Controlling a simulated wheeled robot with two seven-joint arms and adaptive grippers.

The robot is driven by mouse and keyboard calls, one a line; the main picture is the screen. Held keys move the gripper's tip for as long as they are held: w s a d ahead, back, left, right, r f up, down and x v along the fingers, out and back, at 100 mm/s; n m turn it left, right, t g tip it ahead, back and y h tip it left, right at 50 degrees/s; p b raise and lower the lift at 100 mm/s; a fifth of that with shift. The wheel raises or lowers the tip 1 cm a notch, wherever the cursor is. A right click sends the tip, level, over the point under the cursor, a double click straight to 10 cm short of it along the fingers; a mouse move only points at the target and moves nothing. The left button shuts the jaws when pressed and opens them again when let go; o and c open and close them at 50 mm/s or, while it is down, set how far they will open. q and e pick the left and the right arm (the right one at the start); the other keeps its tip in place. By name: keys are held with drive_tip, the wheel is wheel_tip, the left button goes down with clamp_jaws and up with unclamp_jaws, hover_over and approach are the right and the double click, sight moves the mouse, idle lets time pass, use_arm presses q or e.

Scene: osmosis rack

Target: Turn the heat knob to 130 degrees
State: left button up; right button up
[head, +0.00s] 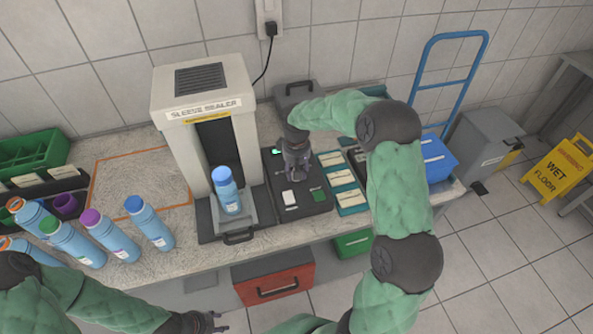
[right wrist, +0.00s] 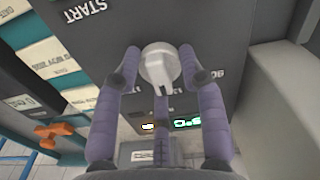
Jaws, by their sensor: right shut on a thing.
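The heat knob (right wrist: 158,66) is a round silver-grey knob with a ridge, on a dark panel (right wrist: 205,20) in the right wrist view. My right gripper (right wrist: 162,60) is shut on it, one purple finger on each side. In the head view my right gripper (head: 292,172) reaches down over the control panel (head: 312,207) and hides the knob. My left gripper (head: 208,322) is empty at the bottom edge, its fingers apart, far from the panel.
The sleeve sealer (head: 175,135) stands left of the panel, with a blue bottle (head: 228,190) on its tray. Several blue bottles (head: 105,235) stand at the left of the bench. A lit green display (right wrist: 187,123) shows near the knob. Labelled boxes (head: 342,180) lie right of the panel.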

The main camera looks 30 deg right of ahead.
idle(0.3)
drive_tip(key=o, duration=1.2)
drive_tip(key=shift+c, duration=0.2)
wheel_tip(320, 180, up, 12)
